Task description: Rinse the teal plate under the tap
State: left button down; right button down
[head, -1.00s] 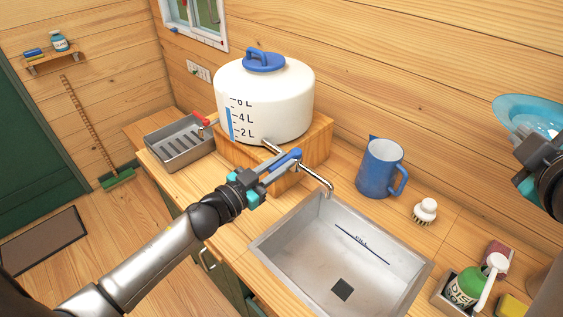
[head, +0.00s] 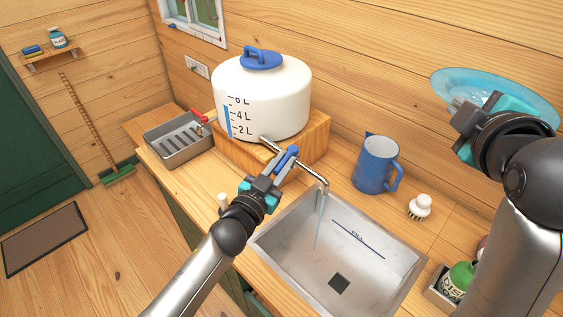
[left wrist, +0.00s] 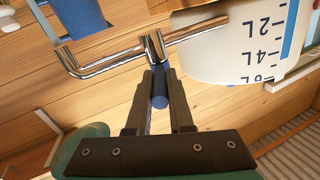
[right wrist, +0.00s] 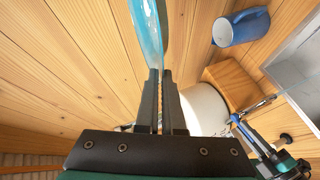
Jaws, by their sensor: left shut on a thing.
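The teal plate (head: 535,98) is held up at the upper right, tilted, above the counter and clear of the water. My right gripper (head: 462,115) is shut on its rim; in the right wrist view the plate (right wrist: 150,30) stands edge-on between the fingers. The metal tap (head: 312,178) comes from the white tank and reaches over the sink (head: 375,280). A thin stream of water (head: 319,220) falls from it into the sink. My left gripper (head: 276,168) is shut on the tap's blue handle (head: 288,156), which also shows in the left wrist view (left wrist: 160,92).
The white tank (head: 275,100) stands on a wooden block behind the tap. A blue jug (head: 376,165) and a white brush (head: 419,207) stand right of the tap. A green bottle (head: 461,277) is near the sink's right side. A metal drying tray (head: 180,145) sits at left.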

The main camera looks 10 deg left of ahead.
pick_arm(q)
jog(key=c, duration=0.8)
grip_release()
jog(key=v, duration=1.2)
jog(key=shift+b, duration=0.4)
jog(key=shift+f, duration=0.1)
